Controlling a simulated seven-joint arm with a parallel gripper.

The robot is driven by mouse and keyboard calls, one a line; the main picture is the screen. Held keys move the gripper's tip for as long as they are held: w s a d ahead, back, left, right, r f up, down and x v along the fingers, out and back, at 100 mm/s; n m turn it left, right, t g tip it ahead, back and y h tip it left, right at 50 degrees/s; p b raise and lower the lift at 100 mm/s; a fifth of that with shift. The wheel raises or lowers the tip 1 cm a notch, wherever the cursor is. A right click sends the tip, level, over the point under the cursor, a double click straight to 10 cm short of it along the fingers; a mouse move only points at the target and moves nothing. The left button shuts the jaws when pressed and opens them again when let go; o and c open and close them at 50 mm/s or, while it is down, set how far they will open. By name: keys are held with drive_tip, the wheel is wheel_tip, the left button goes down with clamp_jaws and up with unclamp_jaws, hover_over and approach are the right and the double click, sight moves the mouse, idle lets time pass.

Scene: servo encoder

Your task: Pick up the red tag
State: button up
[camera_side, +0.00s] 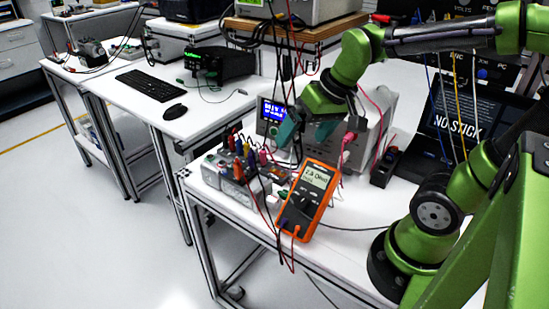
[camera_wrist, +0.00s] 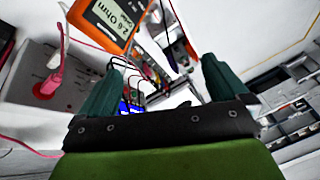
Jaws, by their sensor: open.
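My gripper (camera_side: 303,132) hangs above the white bench, over the cables and connectors behind the orange multimeter (camera_side: 307,198). Its two teal fingers are spread apart with nothing held between them. In the wrist view my gripper (camera_wrist: 163,68) is open, with dark cables and part of a lit blue display between and beyond the fingers. I cannot make out a red tag for certain in either view. Small red pieces show among the connectors, and a red plug (camera_wrist: 49,82) sits on the white box at the left of the wrist view.
A grey terminal box (camera_side: 232,182) with several coloured plugs stands left of the multimeter. The white box (camera_side: 372,125) and a blue-screened unit (camera_side: 270,113) stand behind. Loose red and black leads cross the bench. Clear bench lies right of the multimeter.

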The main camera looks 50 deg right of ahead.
drive_tip(key=s+a+r+t, duration=0.2)
drive_tip(key=s+a, duration=0.1)
drive_tip(key=shift+s+r+y, duration=0.1)
drive_tip(key=shift+s+y, duration=0.15)
drive_tip(key=shift+y, duration=0.15)
drive_tip(key=shift+s+a+r, duration=0.1)
drive_tip(key=shift+s+r, duration=0.05)
drive_tip(key=shift+r, duration=0.2)
drive_tip(key=c, duration=1.1)
